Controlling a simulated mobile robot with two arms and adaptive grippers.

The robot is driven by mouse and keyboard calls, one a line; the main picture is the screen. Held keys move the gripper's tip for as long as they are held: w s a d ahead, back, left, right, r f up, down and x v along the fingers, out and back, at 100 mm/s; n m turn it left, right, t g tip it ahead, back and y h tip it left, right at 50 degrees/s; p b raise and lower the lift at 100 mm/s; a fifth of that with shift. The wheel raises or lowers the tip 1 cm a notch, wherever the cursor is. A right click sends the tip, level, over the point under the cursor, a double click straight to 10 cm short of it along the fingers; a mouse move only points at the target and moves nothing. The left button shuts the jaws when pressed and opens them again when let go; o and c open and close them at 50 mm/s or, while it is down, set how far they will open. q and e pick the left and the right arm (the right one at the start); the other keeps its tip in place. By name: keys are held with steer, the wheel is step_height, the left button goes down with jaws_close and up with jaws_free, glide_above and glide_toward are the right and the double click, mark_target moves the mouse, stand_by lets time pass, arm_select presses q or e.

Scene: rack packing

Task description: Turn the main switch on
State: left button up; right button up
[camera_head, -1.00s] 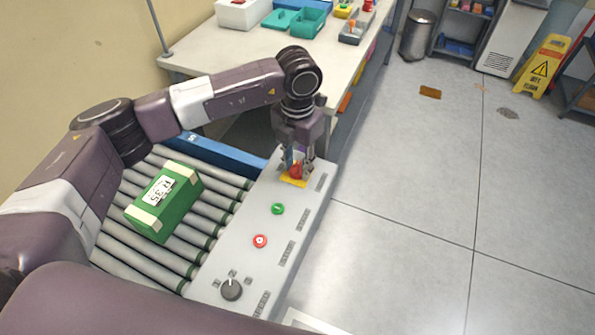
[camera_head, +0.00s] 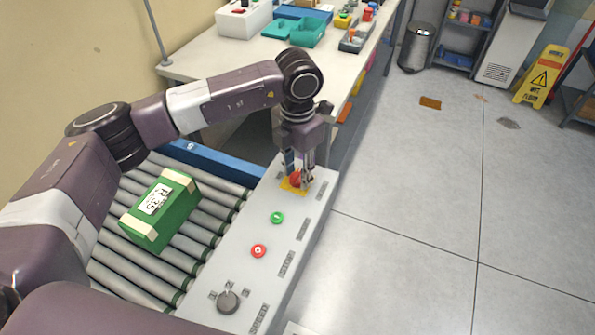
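A grey control panel (camera_head: 247,240) runs beside the roller conveyor. At its far end is a red rotary knob (camera_head: 296,181) on a yellow plate (camera_head: 288,187), which looks like the main switch. My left gripper (camera_head: 299,176) points down over this knob, with its fingers at the knob's sides. The fingers partly hide the knob, and I cannot tell whether they press on it or which way it is turned. My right gripper is not in view.
The panel also has a green button (camera_head: 277,218), a red button (camera_head: 258,251) and a black selector knob (camera_head: 228,301). A green box (camera_head: 172,222) lies on the rollers (camera_head: 120,275). A table (camera_head: 200,65) with bins stands behind. The floor to the right is mostly clear.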

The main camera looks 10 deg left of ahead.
mark_target(299, 174)
arm_select(q)
steer(key=o, duration=0.3)
step_height(299, 174, up, 12)
stand_by(0.6)
steer(key=shift+d+f, duration=0.1)
steer(key=shift+d, duration=0.05)
